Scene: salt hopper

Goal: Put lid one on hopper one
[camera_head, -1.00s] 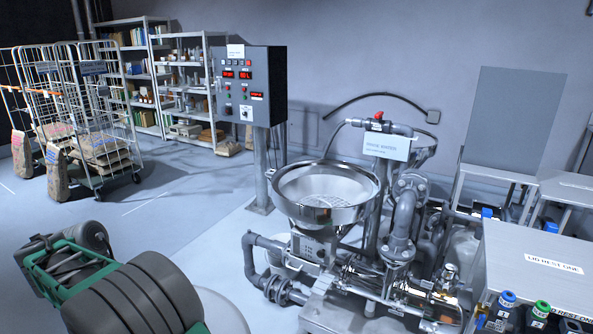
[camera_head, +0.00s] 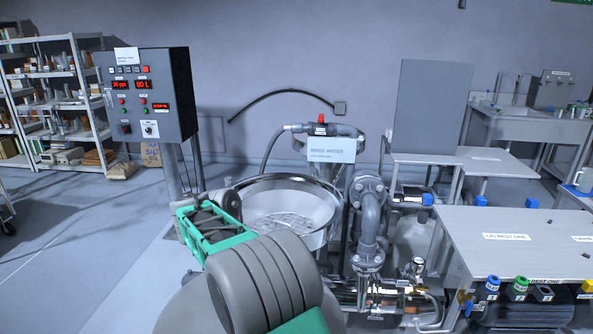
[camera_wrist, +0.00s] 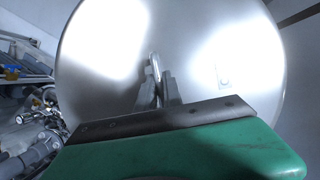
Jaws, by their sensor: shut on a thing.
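Lid one (camera_wrist: 205,50) is a large shiny round metal disc filling most of the wrist view. My gripper (camera_wrist: 158,85) is shut on the upright handle near the disc's middle. Hopper one (camera_head: 325,200) is a wide steel bowl, open at the top, in the middle of the head view. My green and grey arm stands in front of its left and lower part. The gripper's fingers are hidden in the head view. A pale rounded edge shows below my arm there; I cannot tell whether it is the lid. No lid lies on the hopper's rim.
Pipes and a valve (camera_head: 368,215) stand right of the hopper, with a small sign (camera_head: 333,150) behind it. A control cabinet (camera_head: 150,95) stands at left. A bench (camera_head: 505,240) labelled as lid rest is at right, bottles at its front. Floor at left is clear.

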